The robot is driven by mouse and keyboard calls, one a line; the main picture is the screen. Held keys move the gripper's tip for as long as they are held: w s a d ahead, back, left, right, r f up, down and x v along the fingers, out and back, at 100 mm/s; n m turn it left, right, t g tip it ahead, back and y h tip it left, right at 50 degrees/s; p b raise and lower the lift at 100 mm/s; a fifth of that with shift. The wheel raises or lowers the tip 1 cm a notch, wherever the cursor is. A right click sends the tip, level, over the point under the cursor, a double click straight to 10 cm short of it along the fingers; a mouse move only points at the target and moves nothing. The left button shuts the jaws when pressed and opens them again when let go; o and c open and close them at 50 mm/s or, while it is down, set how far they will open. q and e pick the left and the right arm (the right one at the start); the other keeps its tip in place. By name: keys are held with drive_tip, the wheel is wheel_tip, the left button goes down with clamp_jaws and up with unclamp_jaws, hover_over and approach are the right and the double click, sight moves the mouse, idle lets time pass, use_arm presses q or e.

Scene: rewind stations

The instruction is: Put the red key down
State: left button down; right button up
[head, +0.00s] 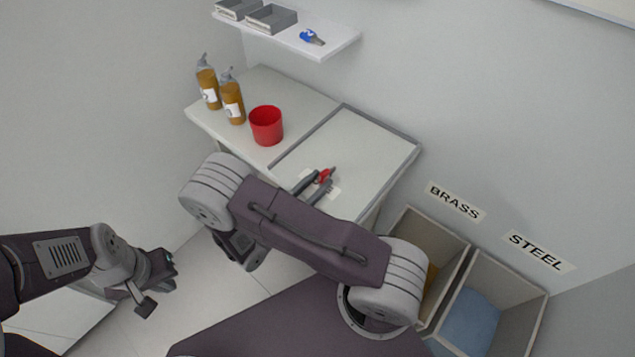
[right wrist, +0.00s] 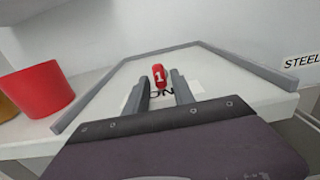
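The red key (right wrist: 160,77), its head marked with a white 1, is on the pale rimmed board (right wrist: 215,70), by a white label with dark letters partly hidden by my fingers. It also shows in the head view (head: 325,175). My right gripper (right wrist: 161,83) is over the board with its fingers apart, one on each side of the key. Narrow gaps seem to show between the key and both fingers. My left gripper (head: 158,281) is open and empty above the floor at the lower left, far from the key.
A red cup (head: 266,126) and two amber bottles (head: 231,100) stand left of the board. A shelf (head: 335,42) above holds grey trays and a blue item (head: 311,37). Bins labelled BRASS (head: 449,240) and STEEL (head: 520,300) stand at the right.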

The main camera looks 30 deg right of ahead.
drive_tip(key=shift+r, duration=0.1)
drive_tip(key=shift+a, duration=0.25)
drive_tip(key=v, duration=1.1)
drive_tip(key=shift+s+a, duration=0.2)
drive_tip(key=shift+a, duration=0.1)
drive_tip(key=shift+o, duration=0.6)
